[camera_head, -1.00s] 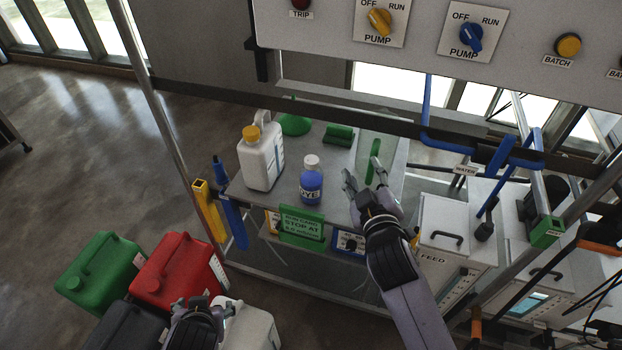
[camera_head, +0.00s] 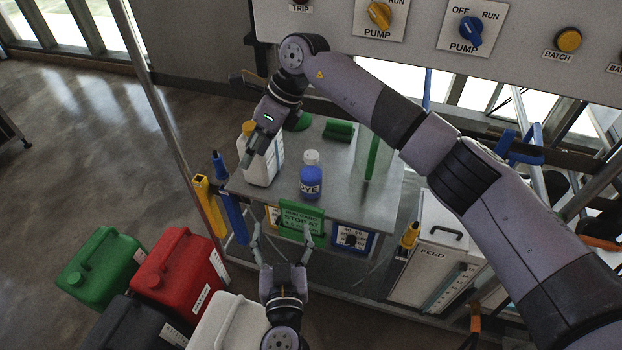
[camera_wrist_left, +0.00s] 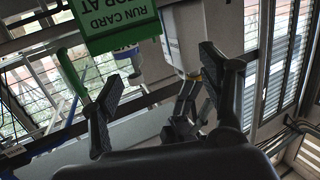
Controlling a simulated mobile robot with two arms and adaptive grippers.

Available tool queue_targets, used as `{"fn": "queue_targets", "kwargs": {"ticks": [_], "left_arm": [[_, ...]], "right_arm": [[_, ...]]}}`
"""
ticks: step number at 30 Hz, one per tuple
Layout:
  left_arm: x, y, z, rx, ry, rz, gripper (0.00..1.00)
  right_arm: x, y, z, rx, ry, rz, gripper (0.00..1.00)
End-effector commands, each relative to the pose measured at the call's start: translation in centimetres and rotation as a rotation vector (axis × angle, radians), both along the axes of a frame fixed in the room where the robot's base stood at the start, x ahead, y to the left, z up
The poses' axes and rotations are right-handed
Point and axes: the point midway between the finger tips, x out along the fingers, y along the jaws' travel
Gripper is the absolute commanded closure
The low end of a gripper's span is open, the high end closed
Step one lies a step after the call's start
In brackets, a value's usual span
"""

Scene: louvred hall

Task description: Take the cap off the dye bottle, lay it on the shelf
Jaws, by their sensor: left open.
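The dye bottle (camera_head: 311,183), blue with a white label, stands upright on the grey shelf (camera_head: 345,198). Its white cap (camera_head: 311,157) is on it. My left gripper (camera_head: 282,234) is open and empty, low in front of the shelf by the green run card (camera_head: 301,218). In the left wrist view the card (camera_wrist_left: 112,22) hangs at the top, partly hiding what seems to be the bottle (camera_wrist_left: 125,52). My right gripper (camera_head: 256,147) is at the white jug (camera_head: 262,172), overlapping its upper part; whether its fingers are open or touch the jug is unclear.
The jug has a yellow cap, partly hidden. Green items (camera_head: 338,131) lie at the shelf's back. Green and red canisters (camera_head: 180,266) stand at lower left. My right arm spans the shelf's right side. A control panel (camera_head: 520,50) hangs above.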

Motion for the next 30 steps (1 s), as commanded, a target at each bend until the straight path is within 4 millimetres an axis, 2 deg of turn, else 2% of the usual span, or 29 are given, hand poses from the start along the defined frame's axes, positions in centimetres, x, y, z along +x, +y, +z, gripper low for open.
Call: {"fn": "queue_targets", "kwargs": {"ticks": [1,4,6,9,13,17,30], "left_arm": [[0.0,-1.2,0.3,-0.001,-0.025,-0.031,0.3],[0.0,-3.1,0.8,-0.006,-0.064,-0.084,0.3],[-0.1,-4.0,1.0,-0.008,-0.081,-0.11,0.3],[-0.2,-4.8,1.2,-0.009,-0.094,-0.132,0.3],[0.5,-5.0,1.3,-0.011,-0.099,-0.137,0.3],[2.2,-5.1,1.3,-0.01,-0.1,-0.135,0.3],[11.0,-5.5,1.3,-0.009,-0.099,-0.135,0.3]], "right_arm": [[1.4,-2.6,0.6,-0.122,-0.031,-0.003,0.57],[3.1,-7.1,1.8,-0.318,-0.059,-0.016,0.57],[3.7,-9.3,2.7,-0.412,-0.065,-0.03,0.57],[4.1,-11.1,3.5,-0.486,-0.068,-0.044,0.57],[4.2,-11.7,3.8,-0.508,-0.068,-0.048,0.57],[4.2,-11.6,3.8,-0.506,-0.067,-0.046,0.57],[4.2,-11.5,3.7,-0.502,-0.067,-0.045,0.57]]}}
